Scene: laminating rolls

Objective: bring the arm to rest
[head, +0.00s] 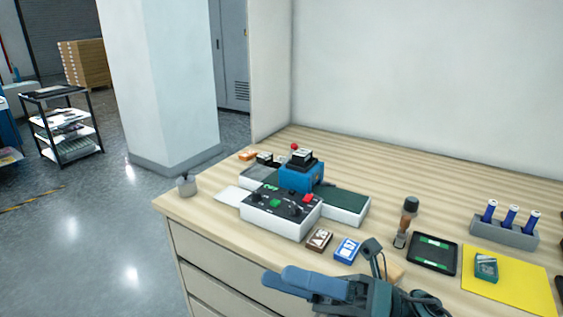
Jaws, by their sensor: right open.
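My right gripper (274,277) is at the bottom middle of the head view, pointing left, with its blue-grey fingers open and nothing seen between them. It is in front of the wooden table's front edge, near the drawers in the picture; its exact height cannot be told. My dark right wrist (365,295) and cables hide part of the table's front right. My left gripper is not in view.
A white machine (278,222) with a blue block (300,178) stands mid-table. Brown (319,240) and blue (347,250) boxes lie before it. A black tray (433,253), yellow mat (520,290) with a green box (486,267), and blue-roll holder (503,234) are right.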

